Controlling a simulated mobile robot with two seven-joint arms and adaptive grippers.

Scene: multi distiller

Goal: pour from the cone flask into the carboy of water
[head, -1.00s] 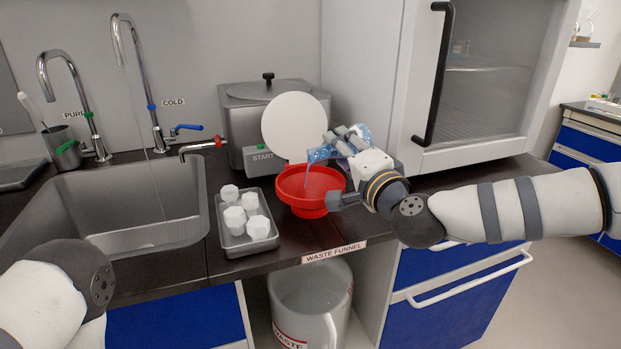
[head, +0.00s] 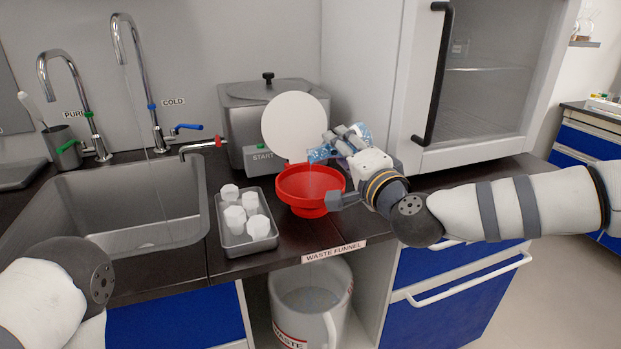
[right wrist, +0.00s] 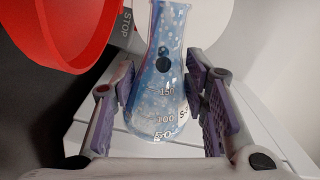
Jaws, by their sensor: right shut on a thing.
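My right gripper (head: 346,148) is shut on the cone flask (head: 320,153), which is tilted with its mouth over the red waste funnel (head: 311,206). A faint thin stream seems to run from the mouth into the funnel. In the right wrist view the clear flask (right wrist: 158,112), with its volume marks and bluish speckled look, sits between the purple pads of the right gripper (right wrist: 160,95). The white carboy (head: 322,335), marked WASTE, stands under the counter below the funnel; liquid seems to show inside. My left gripper is out of view; only part of that arm shows at lower left.
A grey tray (head: 236,245) with several white pieces stands left of the funnel. The sink (head: 100,262) with its taps is further left. A grey boiler (head: 245,112) and a white disc (head: 295,127) stand behind. A glass-doored cabinet (head: 487,90) is at right.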

